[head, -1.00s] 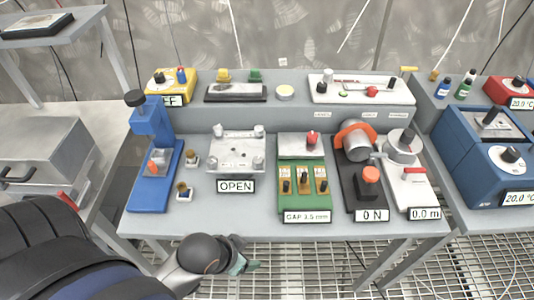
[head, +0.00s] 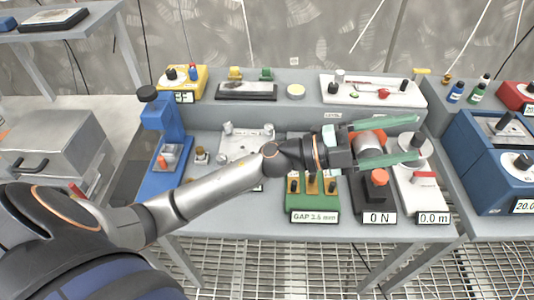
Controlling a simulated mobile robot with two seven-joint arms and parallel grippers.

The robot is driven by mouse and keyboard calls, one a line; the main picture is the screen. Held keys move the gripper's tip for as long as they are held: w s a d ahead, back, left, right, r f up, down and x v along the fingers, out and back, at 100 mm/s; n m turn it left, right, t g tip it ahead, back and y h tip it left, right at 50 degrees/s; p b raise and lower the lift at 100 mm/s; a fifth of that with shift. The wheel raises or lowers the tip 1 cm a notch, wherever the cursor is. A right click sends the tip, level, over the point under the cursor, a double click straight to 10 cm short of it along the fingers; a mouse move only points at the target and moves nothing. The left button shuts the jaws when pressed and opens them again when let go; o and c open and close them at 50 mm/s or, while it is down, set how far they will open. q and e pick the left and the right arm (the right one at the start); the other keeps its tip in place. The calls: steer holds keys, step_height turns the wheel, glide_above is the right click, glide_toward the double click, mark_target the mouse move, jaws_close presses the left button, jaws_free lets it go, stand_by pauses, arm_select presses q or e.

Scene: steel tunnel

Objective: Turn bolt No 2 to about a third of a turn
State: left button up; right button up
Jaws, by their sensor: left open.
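A pale plate (head: 238,150) with bolt heads at its corners lies on the table, left of the middle. Two bolts show at its far corners, the far left bolt (head: 227,128) and the far right bolt (head: 268,129). I cannot read which is No 2. My left forearm crosses over the near side of the plate and hides its near right part and most of its sign. My left gripper (head: 418,139) is open and empty. Its two green fingers point right, above the grey cylinder (head: 369,141) of the force device, well right of the plate. My right gripper is not in view.
A black base with an orange-red knob (head: 379,177) reads "0 N". A blue press (head: 160,125) stands left of the plate. A raised shelf (head: 300,113) runs behind.

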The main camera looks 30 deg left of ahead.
arm_select(q)
steer(key=a+f+m+g+y, duration=0.6)
steer(key=f+m+g+y, duration=0.3)
steer(key=f+g, duration=0.15)
steer(key=w+a+n+y, duration=0.3)
steer(key=a+y, duration=0.7)
steer(key=a, duration=1.1)
steer(key=f, duration=0.4)
steer(key=s+f+p, duration=0.1)
steer(key=f, duration=0.7)
steer(key=shift+s+f+p, duration=0.1)
steer(key=shift+s+p, duration=0.05)
steer(key=shift+p, duration=0.15)
jaws_close()
